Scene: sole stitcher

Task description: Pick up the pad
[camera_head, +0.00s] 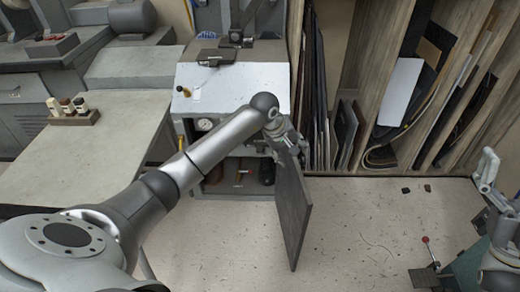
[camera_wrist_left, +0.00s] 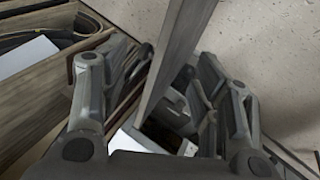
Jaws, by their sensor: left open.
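A long, flat dark grey panel (camera_head: 291,205), which may be the pad, stands on edge in the middle of the head view. My left gripper (camera_head: 284,138) is at its upper end. In the left wrist view the panel (camera_wrist_left: 180,50) runs between the spread fingers of my left gripper (camera_wrist_left: 155,95), which is open. I cannot tell whether a finger touches it or what supports its lower end. My right gripper (camera_head: 497,185) shows in part at the right edge; its jaw opening is unclear.
A grey table (camera_head: 90,140) with small bottles (camera_head: 68,107) stands at left. A white-topped cabinet (camera_head: 245,82) carries a flat black item (camera_head: 216,56). Wooden racks (camera_head: 360,90) hold sheets behind the panel. A green machine (camera_head: 465,268) with a red-knobbed lever is at lower right. Floor between is mostly clear.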

